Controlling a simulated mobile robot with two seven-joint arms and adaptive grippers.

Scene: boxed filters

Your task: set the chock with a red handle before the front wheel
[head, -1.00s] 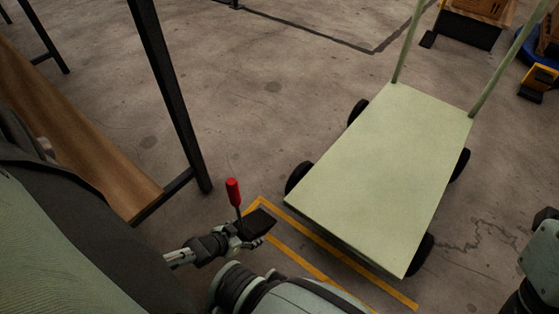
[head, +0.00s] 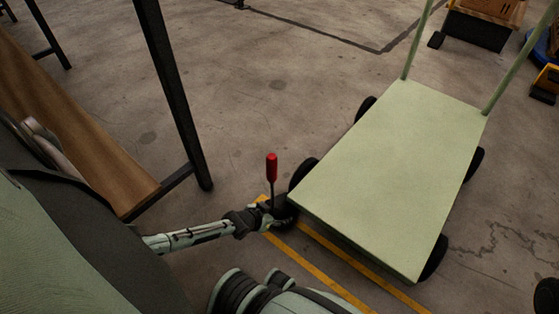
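The chock is a dark block (head: 289,211) with a thin upright stem and a red handle (head: 272,168). My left gripper (head: 270,215) is shut on it low down near the stem; the fingers partly hide the block. The pale green cart (head: 390,170) stands to the right. Its near left wheel (head: 301,172) is just beyond the chock, partly under the deck. The chock is close to this wheel and the deck's near left corner; I cannot tell whether it touches the wheel or the floor. My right gripper is out of view.
Yellow floor lines (head: 325,277) run along the cart's near edge. A wooden bench (head: 85,130) with a black leg (head: 178,105) stands at left. The cart's other near wheel (head: 433,257) is at right. Concrete floor is clear beyond the bench leg.

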